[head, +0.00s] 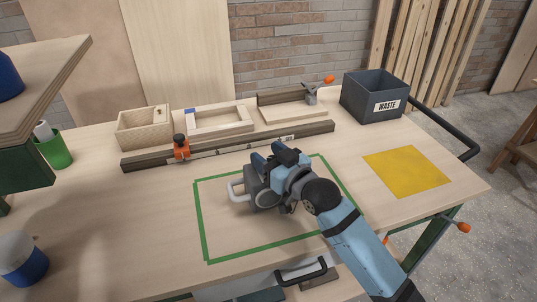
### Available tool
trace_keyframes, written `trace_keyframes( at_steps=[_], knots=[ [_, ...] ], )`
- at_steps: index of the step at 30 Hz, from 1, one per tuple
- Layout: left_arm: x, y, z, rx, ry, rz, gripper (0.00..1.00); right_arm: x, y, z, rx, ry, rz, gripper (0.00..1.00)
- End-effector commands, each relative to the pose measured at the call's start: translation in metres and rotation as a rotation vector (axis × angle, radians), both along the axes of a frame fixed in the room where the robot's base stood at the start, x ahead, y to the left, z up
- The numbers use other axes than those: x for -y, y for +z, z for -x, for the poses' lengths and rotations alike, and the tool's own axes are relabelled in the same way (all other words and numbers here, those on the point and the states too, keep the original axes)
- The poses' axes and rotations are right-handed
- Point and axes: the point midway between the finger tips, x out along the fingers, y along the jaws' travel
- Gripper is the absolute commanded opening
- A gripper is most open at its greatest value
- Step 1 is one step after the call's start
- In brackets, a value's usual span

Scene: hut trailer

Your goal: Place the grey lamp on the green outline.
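The grey lamp (259,194), with a pale looped handle on its left side, is on the workbench inside the green outline (202,232). The outline is a taped rectangle, and my arm hides part of its right side. My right gripper (266,163) comes in from the lower right and is right at the lamp, overlapping its upper right side. Its fingertips are partly hidden, so I cannot tell whether they grip the lamp or are only beside it. My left gripper is out of view.
A dark waste bin (368,98) and a yellow square (406,171) are on the right. Wooden trays (144,130) and a rail with an orange clamp (181,147) line the back. A green cup (54,151) and a blue-and-white container (23,259) are left. Bare bench lies left of the outline.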

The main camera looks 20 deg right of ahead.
Motion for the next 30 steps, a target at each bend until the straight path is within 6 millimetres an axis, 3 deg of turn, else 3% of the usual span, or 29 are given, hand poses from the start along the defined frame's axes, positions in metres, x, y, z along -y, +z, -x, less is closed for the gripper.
trace_keyframes(
  at_steps=[8,11,24,30],
  knots=[
    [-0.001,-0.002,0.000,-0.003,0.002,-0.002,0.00,0.000,0.004,0.000,0.002,0.000,-0.001,0.55],
    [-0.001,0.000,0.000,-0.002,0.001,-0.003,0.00,0.005,0.002,0.010,-0.001,-0.001,0.001,0.55],
    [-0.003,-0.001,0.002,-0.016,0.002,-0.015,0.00,0.041,0.002,0.091,-0.003,0.000,0.001,0.55],
    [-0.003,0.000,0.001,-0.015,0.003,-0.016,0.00,0.048,0.002,0.107,0.000,-0.001,0.000,0.55]
  ],
)
